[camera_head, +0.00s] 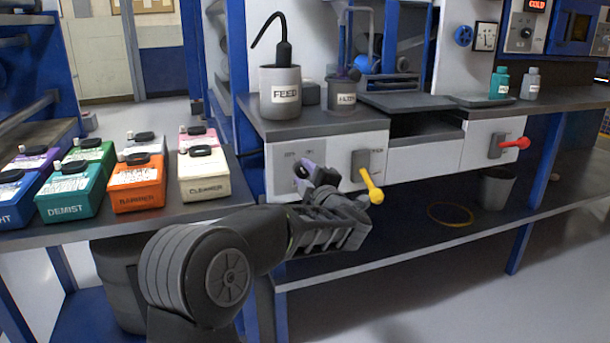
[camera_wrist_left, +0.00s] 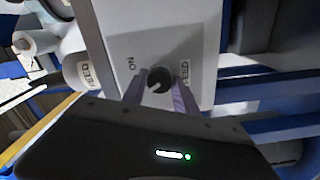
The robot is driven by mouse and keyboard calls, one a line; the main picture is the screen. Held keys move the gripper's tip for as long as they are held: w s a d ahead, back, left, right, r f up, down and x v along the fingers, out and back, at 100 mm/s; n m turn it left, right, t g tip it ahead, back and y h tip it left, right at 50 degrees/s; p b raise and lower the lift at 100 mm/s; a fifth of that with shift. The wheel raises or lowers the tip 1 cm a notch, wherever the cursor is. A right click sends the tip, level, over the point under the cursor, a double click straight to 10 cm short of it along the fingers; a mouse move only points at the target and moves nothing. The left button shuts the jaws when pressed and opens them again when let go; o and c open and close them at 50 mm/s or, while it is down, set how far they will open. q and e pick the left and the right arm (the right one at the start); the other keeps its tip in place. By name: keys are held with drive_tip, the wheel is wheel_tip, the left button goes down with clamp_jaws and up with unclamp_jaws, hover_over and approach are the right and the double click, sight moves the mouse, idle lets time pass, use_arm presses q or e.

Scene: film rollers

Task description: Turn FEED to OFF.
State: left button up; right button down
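My left gripper (camera_head: 318,180) is in front of the white panel (camera_head: 281,160) below the grey FEED canister (camera_head: 280,100). In the head view the gripper hides most of the panel's control. In the left wrist view a dark round knob (camera_wrist_left: 159,81) sits between the two fingertips of my left gripper (camera_wrist_left: 160,90), one on each side, very close. Whether the fingers press on it I cannot tell. An ON label (camera_wrist_left: 130,63) is left of the knob, and a label (camera_wrist_left: 185,70) I cannot read clearly is to its right. My right gripper is not in view.
A yellow-handled lever (camera_head: 371,187) is just right of the left gripper. A red-handled lever (camera_head: 514,144) is farther right. The FILTER canister (camera_head: 343,96) stands beside FEED. Several coloured bottles stand on the left bench (camera_head: 150,217).

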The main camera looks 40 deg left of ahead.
use_arm(q)
drive_tip(key=o, duration=0.4)
drive_tip(key=p+v, duration=0.2)
drive_tip(key=v, duration=0.6)
drive_tip(key=shift+w, duration=0.1)
idle(0.4)
